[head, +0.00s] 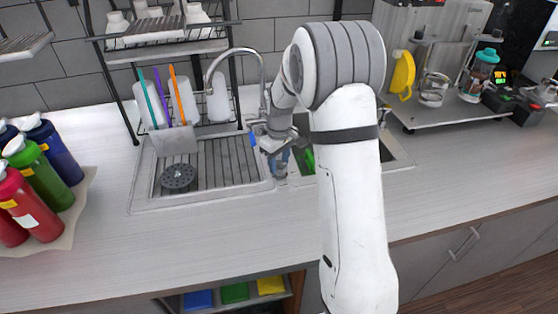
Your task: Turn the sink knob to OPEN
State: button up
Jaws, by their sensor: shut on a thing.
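The sink has a silver gooseneck faucet (236,52) that arches over its back edge. My gripper (272,146) is low at the foot of the faucet, by the divider between the drainboard and the basin. It is shut on what appears to be the sink knob, which is mostly hidden by the fingers and wrist. A small blue part shows at the fingers, and a bluish piece shows just below them. The knob's markings and its turn angle cannot be read.
A ribbed drainboard (225,165) with a round dark strainer (178,177) lies left of my gripper. A dish rack (165,48) with utensils stands behind it. Colored bottles (45,150) are at the left. A machine platform (445,115) holds a glass jug (433,90) at the right. The front counter is clear.

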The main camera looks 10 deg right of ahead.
jog(key=c, duration=0.4)
jog(key=shift+o, duration=0.2)
jog(key=shift+m+b, duration=0.3)
jog(key=shift+m, duration=0.1)
jog(key=m+b, duration=0.1)
jog(key=m, duration=0.1)
jog(key=shift+f+m, duration=0.1)
jog(key=shift+m, duration=0.3)
jog(key=m+b, duration=0.2)
jog(key=m, duration=0.2)
jog(key=shift+d+m, duration=0.1)
jog(key=shift+m, duration=0.2)
jog(key=m+b, duration=0.1)
jog(key=m, duration=0.4)
jog(key=shift+b, duration=0.35)
jog(key=m, duration=0.4)
jog(key=shift+m+b, duration=0.3)
jog(key=shift+b, duration=0.1)
